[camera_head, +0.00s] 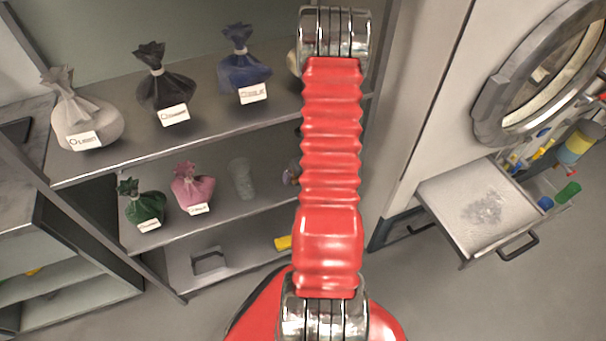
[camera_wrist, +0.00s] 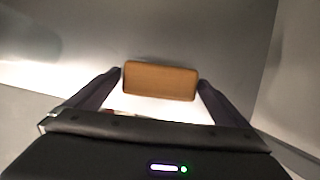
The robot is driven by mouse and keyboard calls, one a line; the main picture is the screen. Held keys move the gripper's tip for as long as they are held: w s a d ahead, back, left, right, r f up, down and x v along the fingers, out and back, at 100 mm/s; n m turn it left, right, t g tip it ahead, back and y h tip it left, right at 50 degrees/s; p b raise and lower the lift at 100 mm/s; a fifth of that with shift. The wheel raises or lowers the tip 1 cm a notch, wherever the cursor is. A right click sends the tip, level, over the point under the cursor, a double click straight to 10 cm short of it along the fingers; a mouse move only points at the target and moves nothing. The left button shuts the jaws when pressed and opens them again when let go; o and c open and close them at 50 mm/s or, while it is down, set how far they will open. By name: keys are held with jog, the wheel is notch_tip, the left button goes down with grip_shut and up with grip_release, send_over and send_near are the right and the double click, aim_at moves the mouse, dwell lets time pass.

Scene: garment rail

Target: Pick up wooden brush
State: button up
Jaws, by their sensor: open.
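The wooden brush, seen as a brown block (camera_wrist: 160,79), lies crosswise in the middle of the wrist view on a bright surface. My gripper (camera_wrist: 160,88) is open, with one dark finger near each end of the brush. The brush is between or just beyond the fingertips; I cannot tell whether they touch it. Its underside and bristles are hidden. In the head view my red arm covers the middle, and neither the brush nor my gripper shows.
A grey shelf unit (camera_head: 225,208) holds labelled sacks, including white (camera_head: 85,115), black (camera_head: 163,85), blue (camera_head: 241,65), green (camera_head: 143,205) and pink (camera_head: 192,188). An open drawer (camera_head: 450,205) with whitish powder juts out at right below a round machine door (camera_head: 500,95).

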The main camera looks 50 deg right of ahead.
jog(key=shift+c, duration=0.6)
jog(key=c, duration=0.9)
jog(key=shift+o, duration=0.2)
jog(key=shift+r, duration=0.1)
jog(key=shift+r, duration=1.7)
jog(key=s+a, duration=0.4)
jog(key=s, duration=0.4)
jog(key=s+a, duration=0.3)
jog(key=s, duration=0.5)
jog(key=shift+s+a, duration=0.15)
jog(key=shift+a, duration=0.25)
